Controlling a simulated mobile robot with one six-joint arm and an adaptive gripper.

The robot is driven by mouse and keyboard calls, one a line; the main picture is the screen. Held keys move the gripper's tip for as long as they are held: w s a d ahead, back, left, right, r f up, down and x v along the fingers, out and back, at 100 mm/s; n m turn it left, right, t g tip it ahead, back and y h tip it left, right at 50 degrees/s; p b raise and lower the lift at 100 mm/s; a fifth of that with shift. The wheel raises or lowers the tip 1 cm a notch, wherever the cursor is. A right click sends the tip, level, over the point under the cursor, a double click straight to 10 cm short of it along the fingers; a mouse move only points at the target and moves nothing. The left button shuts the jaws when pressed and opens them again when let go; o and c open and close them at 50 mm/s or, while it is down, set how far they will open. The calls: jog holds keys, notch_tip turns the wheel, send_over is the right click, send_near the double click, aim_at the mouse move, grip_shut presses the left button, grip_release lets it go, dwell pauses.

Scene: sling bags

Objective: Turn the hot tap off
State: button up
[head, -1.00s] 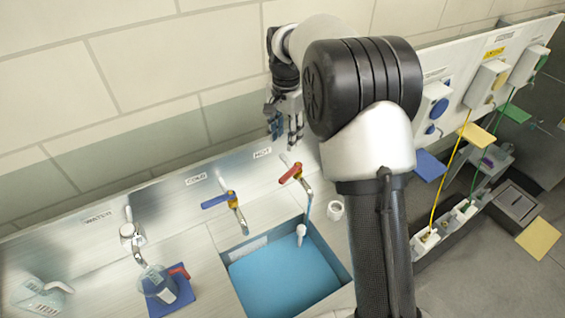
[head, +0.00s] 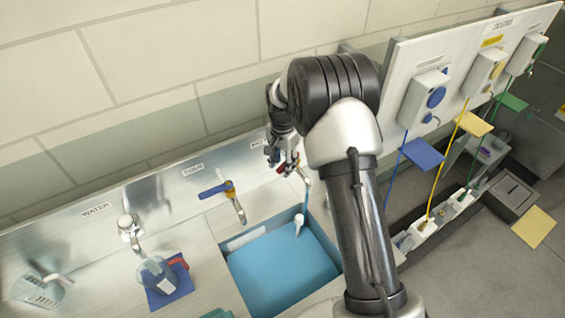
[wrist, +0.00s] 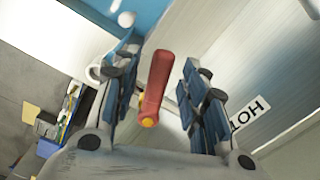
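The hot tap has a red lever handle (wrist: 156,82), which stands between the two blue-padded fingers of my gripper (wrist: 158,56) in the wrist view. Gaps show on both sides of the handle, and the fingers are apart. In the head view my gripper (head: 281,158) is at the hot tap (head: 304,180) and hides most of its handle. A thin bluish line runs down below the spout towards the basin; I cannot tell for sure that it is water. The HOT label (wrist: 250,114) lies right of the fingers in the wrist view.
The cold tap with a blue handle (head: 215,190) stands close on the left. A blue basin (head: 280,268) lies below. A water tap (head: 129,228) and a jug (head: 158,275) on a blue mat are further left. A socket panel (head: 455,95) with cables is on the right.

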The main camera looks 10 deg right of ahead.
jog(key=shift+c, duration=0.4)
grip_shut()
dwell(0.4)
